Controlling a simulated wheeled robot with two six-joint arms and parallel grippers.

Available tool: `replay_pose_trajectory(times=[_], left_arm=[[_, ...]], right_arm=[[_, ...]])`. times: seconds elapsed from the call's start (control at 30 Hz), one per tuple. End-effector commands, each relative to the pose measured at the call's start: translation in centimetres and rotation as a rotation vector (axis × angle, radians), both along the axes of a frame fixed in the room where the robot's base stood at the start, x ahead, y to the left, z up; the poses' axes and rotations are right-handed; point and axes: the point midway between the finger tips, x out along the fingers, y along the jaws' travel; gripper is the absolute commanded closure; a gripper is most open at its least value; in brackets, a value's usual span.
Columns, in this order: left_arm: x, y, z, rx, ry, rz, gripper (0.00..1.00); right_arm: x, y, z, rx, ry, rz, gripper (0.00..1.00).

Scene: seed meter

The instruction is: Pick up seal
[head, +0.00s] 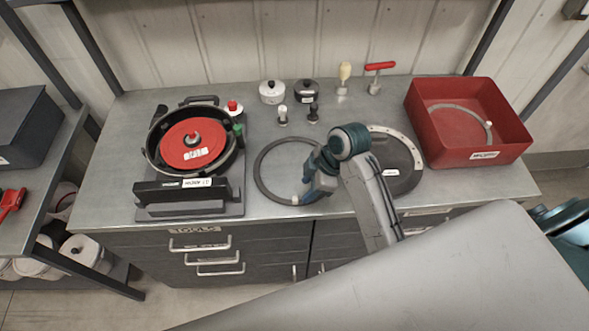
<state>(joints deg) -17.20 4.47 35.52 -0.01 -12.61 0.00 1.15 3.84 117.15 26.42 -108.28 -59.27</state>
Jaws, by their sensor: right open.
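A thin dark grey ring, which looks like the seal (257,172), lies flat on the grey workbench, left of centre, with a small pale tab on its front edge. My right gripper (305,188) is open above or at the ring's right side. The gripper and wrist hide that part of the ring, and I cannot tell whether they touch it. A similar pale ring (462,106) lies in the red bin (468,152) at the right. My left gripper is not in view.
The round black housing with a red disc (190,145) stands at the left. A dark round plate (400,165) lies behind my right arm. Two knobbed pots (272,93), (306,92), two small knobs and two upright tools (343,85) stand along the back.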

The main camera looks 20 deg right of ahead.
Motion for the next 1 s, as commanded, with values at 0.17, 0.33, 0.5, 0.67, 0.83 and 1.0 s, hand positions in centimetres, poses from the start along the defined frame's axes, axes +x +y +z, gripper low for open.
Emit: replay_pose_trajectory(times=[0.17, 0.33, 0.5, 0.67, 0.83, 1.0], left_arm=[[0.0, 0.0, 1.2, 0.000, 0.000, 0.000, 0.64], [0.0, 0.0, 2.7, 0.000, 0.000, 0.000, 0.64], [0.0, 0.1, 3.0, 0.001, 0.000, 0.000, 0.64], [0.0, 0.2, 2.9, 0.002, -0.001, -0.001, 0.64], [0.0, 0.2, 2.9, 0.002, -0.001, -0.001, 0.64], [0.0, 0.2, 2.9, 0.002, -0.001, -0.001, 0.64]], right_arm=[[0.1, 1.0, -0.9, 0.003, 0.003, -0.001, 0.58], [0.3, 2.5, -3.1, 0.001, 0.002, -0.001, 0.58], [0.5, 2.9, -4.6, -0.002, -0.001, -0.001, 0.58], [0.5, 2.9, -4.8, -0.002, -0.003, 0.000, 0.58], [0.5, 2.9, -4.8, -0.002, -0.003, 0.000, 0.80], [0.6, 2.9, -4.7, -0.001, -0.004, -0.001, 1.00]])
